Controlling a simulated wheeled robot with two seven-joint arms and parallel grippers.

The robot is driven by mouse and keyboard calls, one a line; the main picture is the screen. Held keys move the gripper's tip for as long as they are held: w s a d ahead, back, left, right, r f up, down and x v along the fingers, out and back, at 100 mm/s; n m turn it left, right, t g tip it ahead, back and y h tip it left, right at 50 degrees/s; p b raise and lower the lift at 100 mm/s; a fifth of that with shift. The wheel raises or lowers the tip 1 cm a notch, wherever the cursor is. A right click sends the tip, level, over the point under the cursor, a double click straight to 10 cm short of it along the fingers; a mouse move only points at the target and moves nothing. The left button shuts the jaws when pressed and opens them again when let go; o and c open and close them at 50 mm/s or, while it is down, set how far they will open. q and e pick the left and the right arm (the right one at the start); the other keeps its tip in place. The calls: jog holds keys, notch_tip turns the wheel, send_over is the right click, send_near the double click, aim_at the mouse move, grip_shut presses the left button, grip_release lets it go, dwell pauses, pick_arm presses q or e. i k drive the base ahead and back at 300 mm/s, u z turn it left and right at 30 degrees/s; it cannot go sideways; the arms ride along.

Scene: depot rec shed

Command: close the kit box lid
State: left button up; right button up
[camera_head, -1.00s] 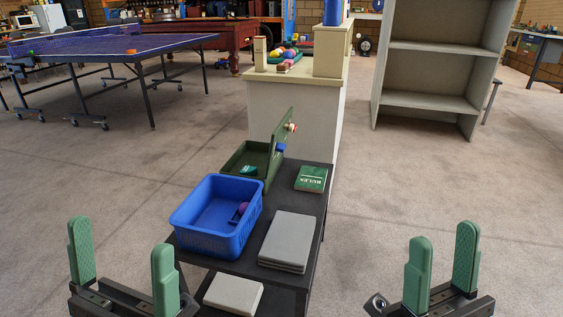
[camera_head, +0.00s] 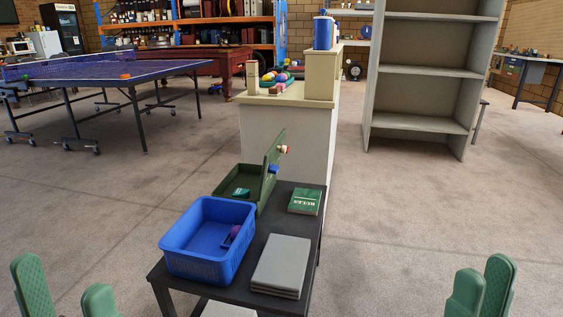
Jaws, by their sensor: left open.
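The green kit box (camera_head: 233,182) stands at the far end of the dark table, left side, with a small teal item inside. Its lid (camera_head: 271,171) stands raised on the box's right side, tilted a little to the right. A blue piece and a red-and-white piece show on the lid's right face. My left gripper (camera_head: 66,296) is open and empty at the bottom left, well short of the table.
On the dark table (camera_head: 236,289), a blue basket (camera_head: 208,240) with a purple item stands in front of the box. A grey stack (camera_head: 281,265) and a green rules book (camera_head: 305,201) lie to the right. A pale counter (camera_head: 285,140) stands behind. Floor on both sides is clear.

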aim_at(273, 156)
jog(key=z, duration=1.9)
jog(key=i, duration=1.7)
jog(key=u, duration=3.7)
jog(key=i, duration=0.55)
jog(key=z, duration=0.05)
